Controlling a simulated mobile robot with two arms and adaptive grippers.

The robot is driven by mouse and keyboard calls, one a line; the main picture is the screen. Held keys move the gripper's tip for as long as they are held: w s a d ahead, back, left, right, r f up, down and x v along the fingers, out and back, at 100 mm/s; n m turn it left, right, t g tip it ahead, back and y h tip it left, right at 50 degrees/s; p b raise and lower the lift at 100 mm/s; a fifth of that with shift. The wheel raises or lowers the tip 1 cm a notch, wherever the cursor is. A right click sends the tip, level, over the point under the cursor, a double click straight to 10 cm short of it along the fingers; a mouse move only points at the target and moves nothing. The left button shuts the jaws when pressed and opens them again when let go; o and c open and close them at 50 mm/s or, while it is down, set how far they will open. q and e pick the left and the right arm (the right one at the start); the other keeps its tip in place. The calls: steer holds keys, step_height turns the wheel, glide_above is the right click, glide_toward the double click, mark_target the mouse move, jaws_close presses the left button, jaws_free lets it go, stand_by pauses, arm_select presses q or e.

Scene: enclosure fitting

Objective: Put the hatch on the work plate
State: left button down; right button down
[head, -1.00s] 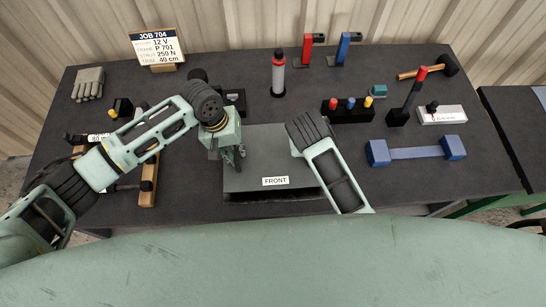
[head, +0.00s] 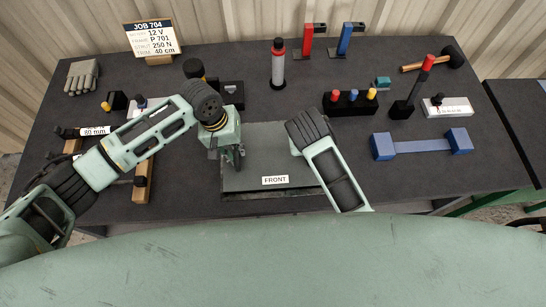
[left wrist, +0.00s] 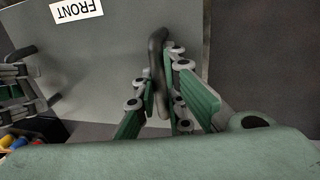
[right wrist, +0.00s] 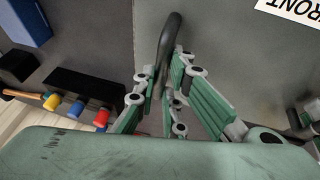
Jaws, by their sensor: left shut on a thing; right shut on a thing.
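The hatch is a grey flat panel (head: 270,160) with a white FRONT label and two dark bar handles. My left gripper (head: 238,158) is shut on the handle near its left side; the left wrist view shows this handle (left wrist: 157,65) between the fingers (left wrist: 165,88). My right gripper (right wrist: 168,85) is shut on the other handle (right wrist: 167,45); the arm hides it in the head view. The hatch looks level. A dark edge shows below its front side; I cannot tell whether this is the work plate or how large the gap is.
A blue block piece (head: 422,145) lies right of the hatch. A dark holder with coloured knobs (head: 350,105) and a red-topped bottle (head: 278,65) stand behind. Wooden rails (head: 143,185) lie at the left. Dark bench surface is clear between the hatch and the blue piece.

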arm_select(q)
steer(key=shift+a+f+b, duration=0.1)
steer(key=shift+f+b, duration=0.35)
steer(key=shift+f, duration=0.25)
arm_select(e)
steer(key=shift+d+f, duration=0.15)
steer(key=shift+f, duration=0.4)
arm_select(q)
steer(key=c, duration=2.1)
jaws_free()
steer(key=shift+s+r, duration=0.1)
steer(key=shift+r, duration=0.1)
arm_select(e)
steer(key=c, duration=2.1)
jaws_free()
steer(key=shift+r, duration=0.15)
arm_select(q)
steer(key=shift+o, duration=1.3)
arm_select(e)
steer(key=shift+o, duration=1.4)
steer(key=shift+s, duration=0.1)
arm_select(q)
steer(key=shift+r, duration=0.1)
